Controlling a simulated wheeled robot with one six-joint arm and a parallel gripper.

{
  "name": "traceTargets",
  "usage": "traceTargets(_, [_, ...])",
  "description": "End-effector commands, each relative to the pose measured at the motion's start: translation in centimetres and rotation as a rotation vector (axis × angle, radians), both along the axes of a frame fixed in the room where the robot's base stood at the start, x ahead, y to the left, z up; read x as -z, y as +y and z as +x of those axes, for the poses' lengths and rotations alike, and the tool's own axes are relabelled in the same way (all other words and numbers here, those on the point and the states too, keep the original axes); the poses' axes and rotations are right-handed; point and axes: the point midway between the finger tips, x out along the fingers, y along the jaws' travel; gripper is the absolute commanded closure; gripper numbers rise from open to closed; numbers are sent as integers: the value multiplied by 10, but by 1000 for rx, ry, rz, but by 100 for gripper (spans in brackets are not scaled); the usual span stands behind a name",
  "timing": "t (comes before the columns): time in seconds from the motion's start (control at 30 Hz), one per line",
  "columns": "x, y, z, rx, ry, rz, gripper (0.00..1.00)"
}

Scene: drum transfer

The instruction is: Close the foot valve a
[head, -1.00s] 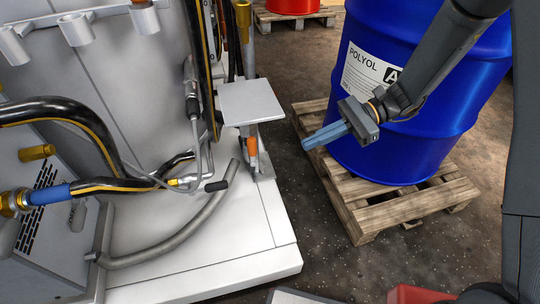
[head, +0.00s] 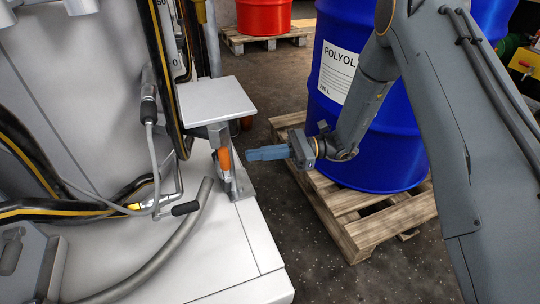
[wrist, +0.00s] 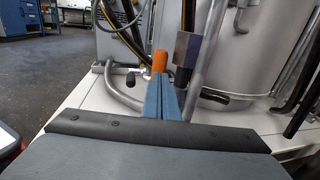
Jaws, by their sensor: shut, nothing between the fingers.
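An orange handle (head: 225,160) stands upright under a small grey plate (head: 217,101) at the edge of the white machine base. It appears to be the foot valve's lever, but I see no label on it. My gripper (head: 250,154) points left at about the handle's height, a short way to its right in the head view. Its blue-grey fingers are shut together and empty. In the wrist view the orange handle (wrist: 160,62) shows just beyond the fingertips (wrist: 162,84), with its lower part hidden behind them. I cannot tell whether they touch.
A blue drum (head: 365,120) on a wooden pallet (head: 350,225) stands close behind my gripper. A red drum (head: 264,16) is at the back. A black-tipped lever (head: 185,208) and hoses (head: 90,210) lie left of the handle.

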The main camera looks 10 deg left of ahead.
Motion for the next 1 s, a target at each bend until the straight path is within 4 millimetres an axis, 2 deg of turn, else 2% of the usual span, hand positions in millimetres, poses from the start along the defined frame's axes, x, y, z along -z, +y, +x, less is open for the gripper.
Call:
traceTargets(0.1, [1, 18, -7, -3, -1, 0, 100])
traceTargets(0.33, [0, 37, -14, 0, -1, 0, 100])
traceTargets(0.77, [0, 39, -14, 0, -2, -2, 100])
traceTargets(1.0, [-5, 29, -9, 21, -20, -30, 100])
